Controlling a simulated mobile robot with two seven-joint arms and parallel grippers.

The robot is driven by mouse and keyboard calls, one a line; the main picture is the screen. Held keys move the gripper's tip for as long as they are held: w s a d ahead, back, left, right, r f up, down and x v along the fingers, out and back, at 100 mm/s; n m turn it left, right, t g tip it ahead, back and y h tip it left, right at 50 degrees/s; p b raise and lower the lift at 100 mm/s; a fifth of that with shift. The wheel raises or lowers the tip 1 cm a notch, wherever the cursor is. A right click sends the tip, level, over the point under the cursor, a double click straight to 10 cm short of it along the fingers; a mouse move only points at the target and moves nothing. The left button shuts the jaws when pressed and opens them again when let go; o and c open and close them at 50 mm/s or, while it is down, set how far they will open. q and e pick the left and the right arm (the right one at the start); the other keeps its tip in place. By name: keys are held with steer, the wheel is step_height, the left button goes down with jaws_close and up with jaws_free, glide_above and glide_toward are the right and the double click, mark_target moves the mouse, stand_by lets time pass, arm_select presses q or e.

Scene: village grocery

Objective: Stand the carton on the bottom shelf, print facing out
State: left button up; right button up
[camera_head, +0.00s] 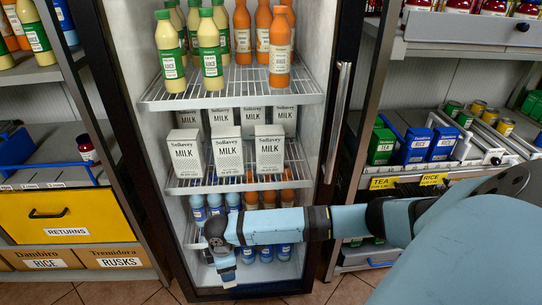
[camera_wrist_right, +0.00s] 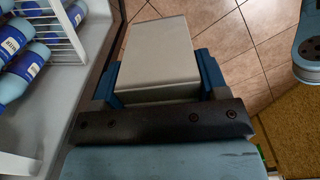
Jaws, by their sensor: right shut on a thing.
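My right gripper (camera_wrist_right: 160,78) is shut on a plain pale grey-white carton (camera_wrist_right: 158,45), with a blue finger on each side of it. No print shows on the faces seen in the wrist view. In the head view my right arm reaches across the lower fridge, and its wrist end (camera_head: 222,262) is low at the front left of the opening. The fridge's bottom shelf holds blue bottles (camera_head: 283,251) and is partly hidden by my arm. My left gripper is not in view.
Blue bottles (camera_wrist_right: 28,60) and a white wire rack (camera_wrist_right: 62,25) are left of the carton in the wrist view. The fridge door handle (camera_head: 337,120) is at right. A yellow returns bin (camera_head: 80,214) is at left.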

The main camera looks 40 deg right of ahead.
arm_select(q)
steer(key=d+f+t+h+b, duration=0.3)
steer(key=b, duration=1.3)
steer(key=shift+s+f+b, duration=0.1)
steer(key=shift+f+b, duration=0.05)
steer(key=shift+b, duration=0.2)
arm_select(e)
steer(key=s+d+f+n, duration=0.2)
steer(key=s+f+n, duration=0.2)
steer(key=f, duration=1)
steer(key=s+d+f+n, duration=0.2)
steer(key=s+f+n, duration=0.2)
steer(key=f, duration=1)
steer(key=s+d+f+n, duration=0.2)
steer(key=s+f+n, duration=0.2)
steer(key=f, duration=0.9)
steer(key=n, duration=0.2)
steer(key=shift+d+f+n, duration=0.15)
steer(key=shift+f+n, duration=0.25)
